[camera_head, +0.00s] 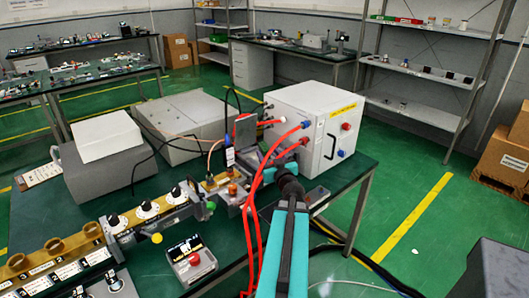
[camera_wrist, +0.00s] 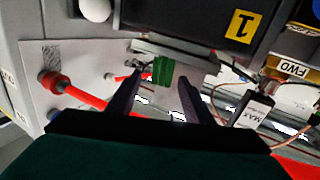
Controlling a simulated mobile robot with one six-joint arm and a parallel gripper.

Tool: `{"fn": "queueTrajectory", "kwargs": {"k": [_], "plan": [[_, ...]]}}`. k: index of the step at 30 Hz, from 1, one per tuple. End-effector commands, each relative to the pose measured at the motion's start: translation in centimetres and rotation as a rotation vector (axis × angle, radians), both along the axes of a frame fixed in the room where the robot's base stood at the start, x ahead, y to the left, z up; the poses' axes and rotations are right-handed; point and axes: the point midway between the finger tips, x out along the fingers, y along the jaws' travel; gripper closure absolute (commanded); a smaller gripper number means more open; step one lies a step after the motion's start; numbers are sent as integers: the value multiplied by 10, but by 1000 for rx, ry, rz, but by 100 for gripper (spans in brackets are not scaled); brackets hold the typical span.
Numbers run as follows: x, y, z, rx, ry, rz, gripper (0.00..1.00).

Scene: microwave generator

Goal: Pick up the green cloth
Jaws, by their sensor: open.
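A small green piece (camera_wrist: 163,71), which looks like the green cloth, shows in the wrist view near the picture's middle. It lies by the edge of a grey metal part, below a dark block with a yellow "1" label. My gripper (camera_wrist: 160,84) is open, its two dark fingers on either side of the green piece in the picture. I see no finger touching it; the depth between them is unclear. In the head view my teal arm reaches to the bench apparatus beside the white box, and I cannot make out the cloth there.
A white box (camera_head: 316,126) with red and blue plugs stands on the dark green table (camera_head: 335,186). Red cables (camera_head: 252,205) hang close beside my arm. A brass waveguide with knobs (camera_head: 148,209) runs to the left. A grey box (camera_head: 190,120) stands behind.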

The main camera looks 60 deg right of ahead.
Motion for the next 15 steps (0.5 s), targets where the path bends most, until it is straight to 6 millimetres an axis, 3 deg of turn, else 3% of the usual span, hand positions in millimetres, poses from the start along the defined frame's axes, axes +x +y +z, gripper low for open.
{"fn": "queueTrajectory", "kwargs": {"k": [15], "plan": [[5,-4,0,0,0,0,53]]}}
